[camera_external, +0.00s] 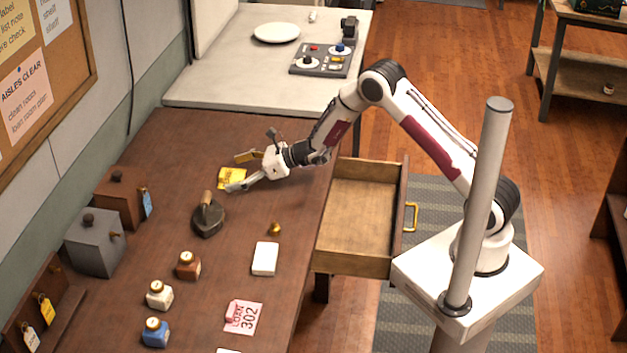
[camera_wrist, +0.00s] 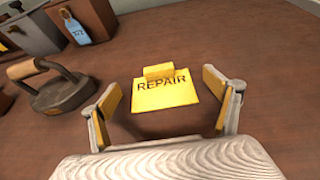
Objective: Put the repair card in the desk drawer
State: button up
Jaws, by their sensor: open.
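The yellow repair card (camera_external: 231,178) lies on the brown desk, and its word REPAIR reads clearly in the wrist view (camera_wrist: 165,93). My gripper (camera_external: 236,172) is open and empty above the desk at the card. In the wrist view its two fingers (camera_wrist: 166,98) are spread to the left and right of the card, with a gap on each side. The desk drawer (camera_external: 358,217) is pulled out from the desk's right side, with a brass handle (camera_external: 411,216). Its inside looks empty.
A dark flat iron (camera_external: 208,217) stands close to the card, also at left in the wrist view (camera_wrist: 62,88). A small brass piece (camera_external: 275,229), white block (camera_external: 265,259), pink ticket (camera_external: 242,317) and several ink bottles (camera_external: 159,295) lie nearer. Boxes (camera_external: 96,243) line the wall.

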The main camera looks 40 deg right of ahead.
aim_at(234, 178)
jog(key=shift+w+a+f, duration=0.15)
jog(key=shift+w+a, duration=0.1)
jog(key=shift+a, duration=0.1)
dwell(0.3)
jog(key=c, duration=1.9)
jog(key=shift+f, duration=0.1)
jog(key=shift+c, duration=0.3)
notch_tip(234, 178, up, 10)
